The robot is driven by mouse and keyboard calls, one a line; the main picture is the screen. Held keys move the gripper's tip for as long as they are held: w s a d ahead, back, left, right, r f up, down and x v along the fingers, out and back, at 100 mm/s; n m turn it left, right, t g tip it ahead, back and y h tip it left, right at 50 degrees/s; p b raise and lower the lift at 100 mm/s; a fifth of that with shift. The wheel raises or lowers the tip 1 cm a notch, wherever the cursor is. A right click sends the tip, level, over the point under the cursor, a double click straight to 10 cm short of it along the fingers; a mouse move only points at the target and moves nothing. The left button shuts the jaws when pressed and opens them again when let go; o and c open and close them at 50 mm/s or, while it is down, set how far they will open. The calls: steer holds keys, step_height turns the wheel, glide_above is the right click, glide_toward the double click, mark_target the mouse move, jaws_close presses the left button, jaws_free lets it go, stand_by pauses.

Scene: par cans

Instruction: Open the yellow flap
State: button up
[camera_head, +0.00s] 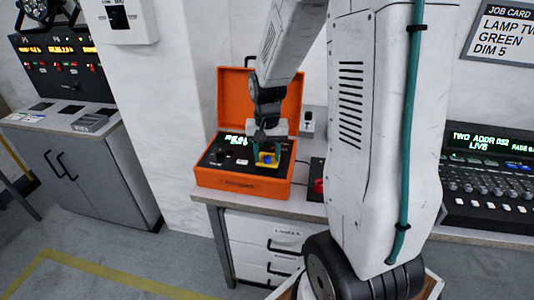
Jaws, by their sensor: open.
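The yellow flap (262,164) is a small yellow piece on the black panel of an orange case (242,184). A blue spot (267,159) shows at its middle. My gripper (266,158) points down over the panel, with its teal fingers apart around the yellow piece. Whether the fingers touch it is too small to tell. Nothing shows held between them. The fingers and wrist hide part of the flap, and I cannot tell its exact tilt.
The orange case has its lid (232,95) raised behind the panel. It stands on a bench with drawers (262,245). A red item (318,187) sits to its right, close to my arm. A lighting console (489,180) is at far right. A grey cabinet (75,165) stands left.

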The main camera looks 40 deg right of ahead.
steer(key=shift+f, duration=0.1)
jaws_close()
steer(key=g+y, duration=0.1)
steer(key=w+d+r+g+y, duration=0.1)
steer(key=shift+d+r+y, duration=0.1)
steer(key=shift+r+y, duration=0.05)
steer(key=shift+y, duration=0.15)
steer(key=shift+w+d+r+g+y, duration=0.3)
steer(key=shift+d+g+y, duration=0.1)
steer(key=shift+g+y, duration=0.35)
steer(key=shift+w+d+r+g+y, duration=0.2)
steer(key=shift+w+d+g+y, duration=0.15)
steer(key=shift+g+y, duration=0.35)
steer(key=shift+y, duration=0.25)
